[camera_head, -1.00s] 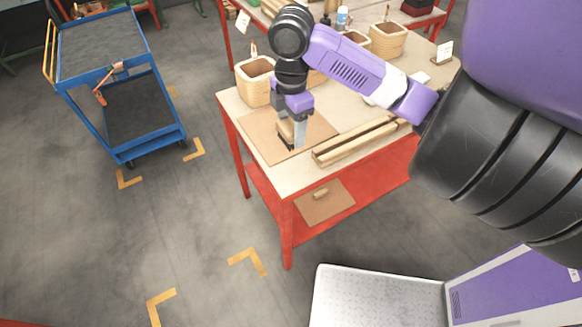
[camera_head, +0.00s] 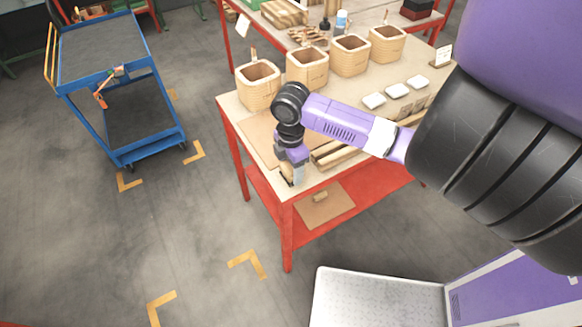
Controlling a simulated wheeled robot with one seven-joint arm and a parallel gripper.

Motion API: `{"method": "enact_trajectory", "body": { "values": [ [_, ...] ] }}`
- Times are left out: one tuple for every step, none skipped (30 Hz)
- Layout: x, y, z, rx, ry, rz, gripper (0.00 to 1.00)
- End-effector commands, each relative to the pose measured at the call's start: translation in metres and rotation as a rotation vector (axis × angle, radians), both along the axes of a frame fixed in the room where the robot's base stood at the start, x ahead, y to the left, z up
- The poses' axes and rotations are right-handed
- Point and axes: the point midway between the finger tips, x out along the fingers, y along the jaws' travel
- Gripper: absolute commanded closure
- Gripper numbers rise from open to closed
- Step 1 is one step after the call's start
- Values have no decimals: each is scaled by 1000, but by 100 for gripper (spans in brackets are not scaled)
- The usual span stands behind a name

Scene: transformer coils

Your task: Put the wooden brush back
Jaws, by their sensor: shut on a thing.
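My gripper (camera_head: 295,171) points down at the near left corner of the red-framed worktable (camera_head: 341,179). It is shut on the wooden brush (camera_head: 287,180). Only a small dark and pale part of the brush shows below the fingers, and the rest is hidden. I cannot tell whether the brush touches the table top or hangs just above its edge. A brown board (camera_head: 257,138) lies flat on the table top behind my gripper, partly hidden by my arm.
Wooden bins (camera_head: 258,88) line the table's back. Wooden strips (camera_head: 330,154) lie right of my gripper, partly covered by my arm. Small white-topped blocks (camera_head: 397,91) stand farther right. A board (camera_head: 325,208) with a small wooden block lies on the lower shelf. A blue cart (camera_head: 125,105) stands left.

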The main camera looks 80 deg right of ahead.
Motion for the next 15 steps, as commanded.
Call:
{"method": "enact_trajectory", "body": {
  "values": [
    [0,0,-1,-1,-1,0,84],
    [0,0,-1,-2,-1,0,84],
    [0,0,0,-2,-1,0,84],
    [0,0,0,-2,-1,0,84],
    [0,0,0,-2,-1,0,84],
    [0,0,0,-1,-1,0,84],
    [0,0,-1,-1,-1,0,84],
    [0,0,-2,-1,-1,0,84],
    [0,0,-3,-1,-1,0,84],
    [0,0,-4,-1,-1,0,84],
    [0,0,-5,-1,-1,0,84],
    [0,0,-4,-1,-1,0,37],
    [0,0,-4,-1,-1,0,31],
    [0,0,-4,-1,-1,0,25],
    [0,0,-4,-1,-1,0,19]
  ]
}}
